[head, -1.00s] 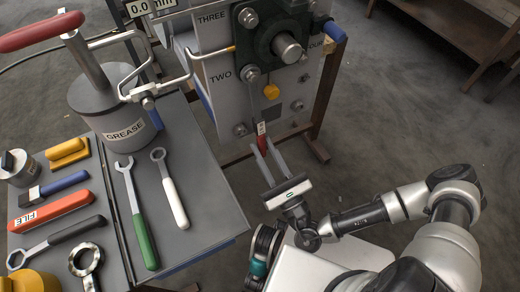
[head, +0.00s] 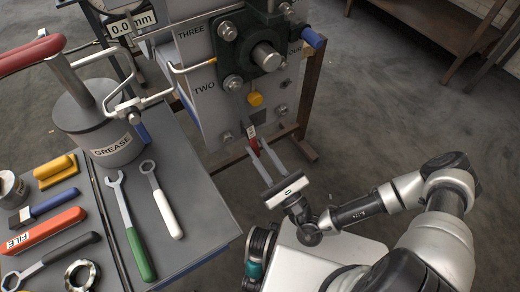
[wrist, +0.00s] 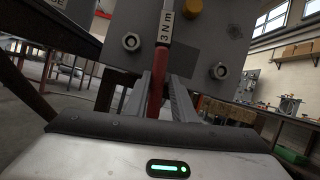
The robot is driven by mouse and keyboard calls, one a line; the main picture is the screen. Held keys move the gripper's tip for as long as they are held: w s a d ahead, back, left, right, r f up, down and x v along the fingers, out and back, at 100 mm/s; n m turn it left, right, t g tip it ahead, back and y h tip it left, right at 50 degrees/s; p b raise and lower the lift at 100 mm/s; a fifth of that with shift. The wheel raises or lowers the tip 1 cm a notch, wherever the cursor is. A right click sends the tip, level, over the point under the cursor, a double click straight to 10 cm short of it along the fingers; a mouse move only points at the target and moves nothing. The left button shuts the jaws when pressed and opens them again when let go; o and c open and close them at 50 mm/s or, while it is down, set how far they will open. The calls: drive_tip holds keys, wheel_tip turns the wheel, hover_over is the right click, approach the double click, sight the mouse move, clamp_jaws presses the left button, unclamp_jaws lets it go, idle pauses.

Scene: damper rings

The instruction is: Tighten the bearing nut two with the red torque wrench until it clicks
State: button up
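The red torque wrench (head: 254,144) hangs steeply down the front of the bearing housing, its red handle lowest. Its pale label reads 3 Nm in the wrist view (wrist: 166,27). My gripper (head: 259,147) reaches up from below with a finger on each side of the red handle. In the wrist view the handle fills the narrow gap between the fingertips (wrist: 159,80), and the gripper looks shut on it.
A yellow knob (head: 255,99) sits right of the wrench shaft. A table (head: 205,205) at left bears a grease pot (head: 100,135), a green-handled spanner (head: 138,250), a white-handled spanner (head: 167,212) and a red file (head: 45,230). Open floor lies to the right.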

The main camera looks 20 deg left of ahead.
clamp_jaws()
drive_tip(key=shift+s+d+r+p, duration=0.15)
drive_tip(key=shift+s+d+p, duration=0.2)
drive_tip(key=shift+p, duration=0.3)
drive_tip(key=shift+s+d, duration=0.1)
drive_tip(key=shift+d, duration=0.1)
drive_tip(key=shift+s+d+p, duration=0.1)
drive_tip(key=shift+p, duration=0.25)
drive_tip(key=shift+d, duration=0.1)
idle(0.5)
drive_tip(key=shift+s+d+p, duration=0.45)
drive_tip(key=shift+s+d, duration=0.55)
drive_tip(key=shift+d, duration=0.2)
